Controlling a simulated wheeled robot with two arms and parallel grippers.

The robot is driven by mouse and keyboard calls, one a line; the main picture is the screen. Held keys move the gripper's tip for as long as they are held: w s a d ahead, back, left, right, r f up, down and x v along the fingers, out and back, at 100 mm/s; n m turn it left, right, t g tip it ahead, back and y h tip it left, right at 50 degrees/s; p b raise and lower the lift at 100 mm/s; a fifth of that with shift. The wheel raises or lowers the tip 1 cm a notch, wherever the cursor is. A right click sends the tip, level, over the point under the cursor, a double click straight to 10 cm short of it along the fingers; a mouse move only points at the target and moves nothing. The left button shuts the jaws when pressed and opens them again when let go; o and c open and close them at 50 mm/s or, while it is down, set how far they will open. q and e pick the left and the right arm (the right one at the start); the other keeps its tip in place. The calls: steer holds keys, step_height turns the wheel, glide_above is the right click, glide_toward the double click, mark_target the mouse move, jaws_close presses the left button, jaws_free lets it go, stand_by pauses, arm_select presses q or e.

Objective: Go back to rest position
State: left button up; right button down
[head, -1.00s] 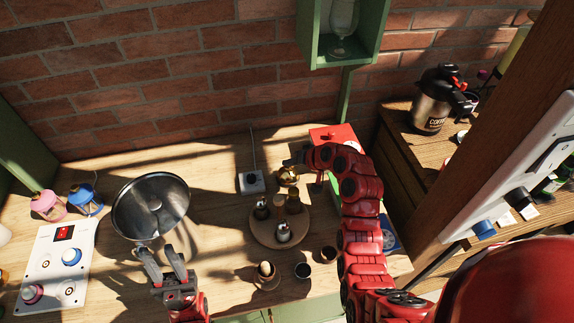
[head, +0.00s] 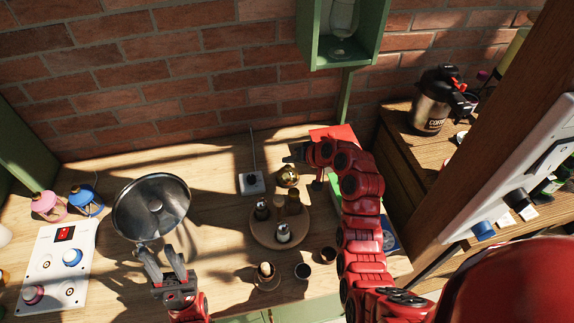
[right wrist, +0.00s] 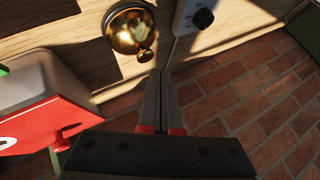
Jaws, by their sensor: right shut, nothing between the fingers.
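My right arm reaches over the right side of the table in the head view. Its gripper (head: 291,153) is shut and empty beyond a small golden bell (head: 287,176). In the right wrist view the two fingers (right wrist: 160,78) lie together, and the bell (right wrist: 130,30) stands just ahead to the left, apart from them. My left gripper (head: 158,252) is low on the left in the head view. Its fingers are spread with nothing seen between them, just in front of a round metal dish-like lamp (head: 151,205).
A round wooden tray (head: 277,242) with shakers stands near my right forearm. Small cups (head: 303,271) are in front of it. A red box (head: 342,132) is behind my right arm. A grey switch box (head: 250,183) sits left of the bell. A white control panel (head: 52,262) lies far left.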

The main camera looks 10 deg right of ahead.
step_height(320, 180, up, 5)
steer(key=shift+r+p, duration=0.1)
steer(key=shift+p, duration=0.75)
